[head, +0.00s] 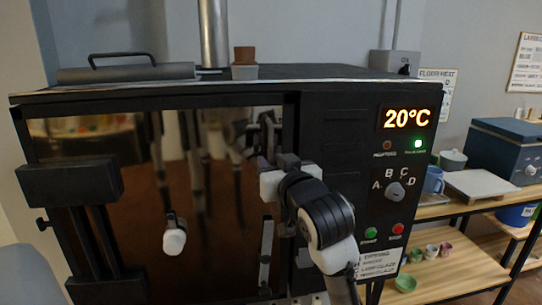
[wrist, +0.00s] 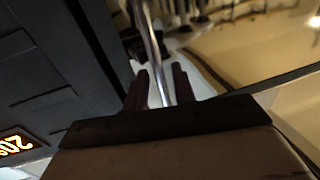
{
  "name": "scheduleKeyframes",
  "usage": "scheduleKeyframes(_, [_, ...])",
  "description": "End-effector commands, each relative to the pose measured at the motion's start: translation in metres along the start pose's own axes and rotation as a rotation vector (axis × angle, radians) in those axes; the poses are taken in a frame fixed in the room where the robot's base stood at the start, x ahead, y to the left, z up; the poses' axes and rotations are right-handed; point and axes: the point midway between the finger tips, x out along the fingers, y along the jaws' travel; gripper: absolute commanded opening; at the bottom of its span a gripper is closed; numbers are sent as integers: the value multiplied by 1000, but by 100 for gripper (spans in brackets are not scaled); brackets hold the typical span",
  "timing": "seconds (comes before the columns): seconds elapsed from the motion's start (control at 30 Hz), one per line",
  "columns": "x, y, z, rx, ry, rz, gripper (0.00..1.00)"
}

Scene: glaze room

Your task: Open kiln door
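The kiln door (head: 130,222) is a dark, glossy panel on the front of the black kiln and looks shut. Its vertical bar handle (head: 266,250) runs near the door's right edge; my arm and gripper hide its upper part. My gripper (head: 266,166) is at the handle, above the part that shows. In the wrist view, the metal handle (wrist: 152,40) passes between the two dark fingers of my gripper (wrist: 160,85). The fingers look apart, with light gaps beside the bar; firm contact is not visible.
The control panel (head: 396,190) with a 20°C display and a knob is right of the door. A black block (head: 82,182) sits at the door's left. A wooden shelf (head: 455,270) with pots stands at the right. A small pot stack (head: 244,62) is on top.

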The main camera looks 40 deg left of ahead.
Motion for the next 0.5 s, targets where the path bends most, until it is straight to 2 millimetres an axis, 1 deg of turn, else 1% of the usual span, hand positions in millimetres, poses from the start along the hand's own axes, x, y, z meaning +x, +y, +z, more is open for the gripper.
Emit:
scheduleKeyframes(0.03, [5, 0, -1, 1, -2, 0, 26])
scheduleKeyframes(0.13, [11, 0, 0, 0, -1, 0, 26])
scheduleKeyframes(0.43, [13, 0, 1, 0, 0, 0, 26])
scheduleKeyframes(0.47, [13, 0, 1, 0, 0, 0, 24])
scheduleKeyframes(0.5, [13, 0, 1, 0, 0, 0, 18])
